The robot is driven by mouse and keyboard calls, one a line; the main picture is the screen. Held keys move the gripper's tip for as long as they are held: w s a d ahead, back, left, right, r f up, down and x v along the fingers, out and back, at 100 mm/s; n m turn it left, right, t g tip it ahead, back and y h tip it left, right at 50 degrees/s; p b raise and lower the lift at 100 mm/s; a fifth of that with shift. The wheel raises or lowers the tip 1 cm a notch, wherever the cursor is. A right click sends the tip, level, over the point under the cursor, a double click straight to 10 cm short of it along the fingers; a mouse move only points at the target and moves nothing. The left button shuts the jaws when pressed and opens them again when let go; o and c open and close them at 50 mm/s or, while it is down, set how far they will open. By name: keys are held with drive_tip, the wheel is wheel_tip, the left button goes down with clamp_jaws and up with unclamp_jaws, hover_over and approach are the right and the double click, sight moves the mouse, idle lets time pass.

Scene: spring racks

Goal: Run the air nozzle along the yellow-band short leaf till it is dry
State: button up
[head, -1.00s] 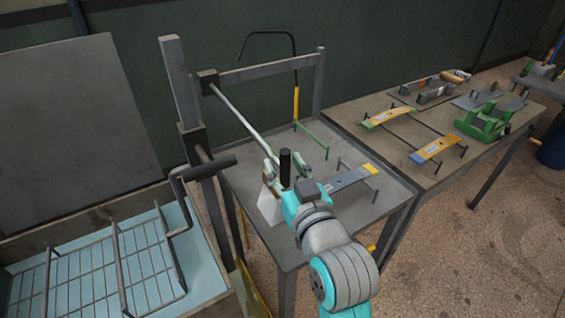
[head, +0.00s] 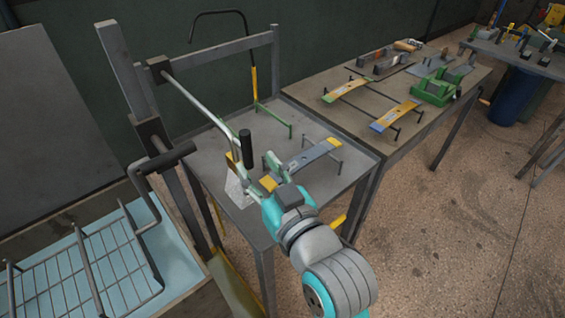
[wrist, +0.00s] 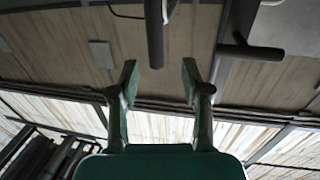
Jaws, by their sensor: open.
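A grey short leaf with yellow ends (head: 310,157) rests on small pegs on the near table in the head view. My gripper (head: 254,165) is just left of its near end, fingers apart. A black upright handle (head: 245,148) stands by the fingers; I cannot tell whether it touches them. A pale pipe (head: 200,105) runs from the post down to this spot, and a whitish cone-like shape (head: 237,188) lies below. I cannot make out which part is the air nozzle. In the wrist view the open fingers (wrist: 160,85) have a dark rod (wrist: 154,35) beyond them.
A wire rack (head: 75,280) sits over a pale blue tank at the left, beside a crank handle (head: 165,158). A black hooked rod with a yellow lower part (head: 252,75) stands behind. The right table holds banded leaves (head: 395,115) and a green tool (head: 435,88).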

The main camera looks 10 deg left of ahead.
sight(248, 143)
idle(0.3)
drive_tip(key=x, duration=0.5)
drive_tip(key=r+x, duration=0.1)
drive_tip(key=x, duration=0.1)
drive_tip(key=shift+w, duration=0.45)
idle(0.3)
clamp_jaws()
